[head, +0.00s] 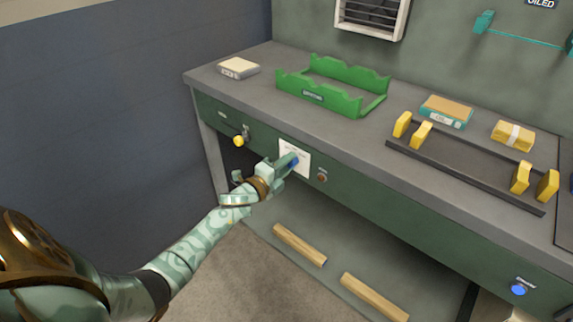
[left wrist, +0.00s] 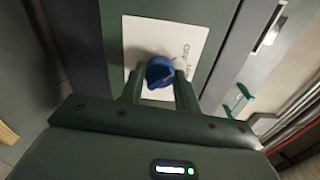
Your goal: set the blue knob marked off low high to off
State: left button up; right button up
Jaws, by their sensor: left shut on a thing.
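The blue knob (left wrist: 159,72) sits on a white label plate (left wrist: 193,30) in the left wrist view. In the head view the plate (head: 304,152) is on the green front panel of the bench, and a bit of the blue knob (head: 294,163) shows beside my fingers. My left gripper (head: 288,163) is shut on the knob; its two fingers (left wrist: 159,84) are on either side of it. The plate's lettering is partly covered and too small to read fully, so the knob's setting cannot be told. My right gripper is not in view.
A yellow knob (head: 239,141) and a small brown knob (head: 322,178) are on the same panel, left and right of the plate. A blue button (head: 518,289) is far right. A green rack (head: 345,101) stands on the bench. Wood bars (head: 374,297) lie below.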

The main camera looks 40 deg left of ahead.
pick_arm(q)
jog(key=o, duration=1)
jog(key=shift+a, duration=0.1)
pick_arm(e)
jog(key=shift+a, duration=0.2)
pick_arm(q)
jog(key=shift+s, duration=0.15)
jog(key=s+p, duration=0.1)
jog(key=s, duration=0.4)
jog(key=s+a+p, duration=0.1)
jog(key=s, duration=0.4)
jog(key=s+p, duration=0.1)
jog(key=s, duration=0.5)
jog(key=shift+a+p, duration=0.15)
jog(key=shift+p, duration=0.2)
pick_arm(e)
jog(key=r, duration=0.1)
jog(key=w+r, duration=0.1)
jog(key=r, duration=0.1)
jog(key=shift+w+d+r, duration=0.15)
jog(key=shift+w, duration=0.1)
